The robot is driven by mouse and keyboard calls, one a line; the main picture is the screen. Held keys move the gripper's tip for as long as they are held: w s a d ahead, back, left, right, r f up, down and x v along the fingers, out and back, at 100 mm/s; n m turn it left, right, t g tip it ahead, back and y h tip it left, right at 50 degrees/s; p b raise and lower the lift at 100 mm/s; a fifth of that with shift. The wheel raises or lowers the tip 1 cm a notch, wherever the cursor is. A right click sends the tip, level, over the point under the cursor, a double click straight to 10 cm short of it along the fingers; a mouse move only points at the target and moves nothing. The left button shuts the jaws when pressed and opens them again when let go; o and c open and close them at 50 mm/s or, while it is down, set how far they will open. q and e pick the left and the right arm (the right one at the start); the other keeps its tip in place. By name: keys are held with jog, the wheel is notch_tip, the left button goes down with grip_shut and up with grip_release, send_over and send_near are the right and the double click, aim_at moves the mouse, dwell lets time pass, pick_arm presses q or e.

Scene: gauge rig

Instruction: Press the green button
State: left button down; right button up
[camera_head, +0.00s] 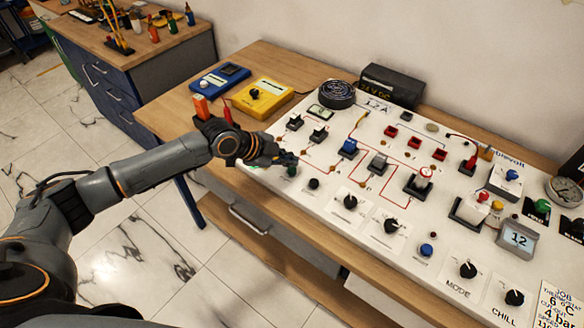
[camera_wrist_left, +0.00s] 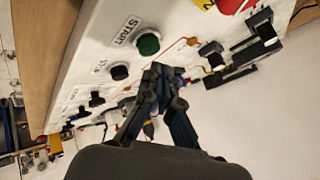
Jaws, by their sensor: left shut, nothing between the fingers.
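The green button (camera_wrist_left: 149,44) is a round dark-green cap beside a START label on the white panel, seen in the left wrist view. In the head view it (camera_head: 292,171) shows at the panel's near left edge, partly behind my fingers. My left gripper (camera_head: 288,158) is shut and empty, its fingertips close by the button. In the left wrist view the fingertips (camera_wrist_left: 163,69) lie just below the button in the picture, with a small gap; I cannot tell the height between them. My right gripper is not in view.
A black button (camera_head: 314,184) sits next to the green one. The white panel (camera_head: 325,210) carries several switches and knobs. A yellow meter (camera_head: 264,98) and a blue meter (camera_head: 220,80) lie on the wooden bench behind my gripper. A green switch (camera_head: 541,207) is far right.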

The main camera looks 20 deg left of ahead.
pick_arm(q)
jog(key=shift+f, duration=0.45)
jog(key=shift+f+b, duration=0.55)
dwell(0.8)
jog(key=shift+r, duration=0.15)
jog(key=shift+r+p, duration=0.2)
jog(key=shift+p, duration=0.1)
jog(key=shift+r+p, duration=0.5)
jog(key=shift+r, duration=0.15)
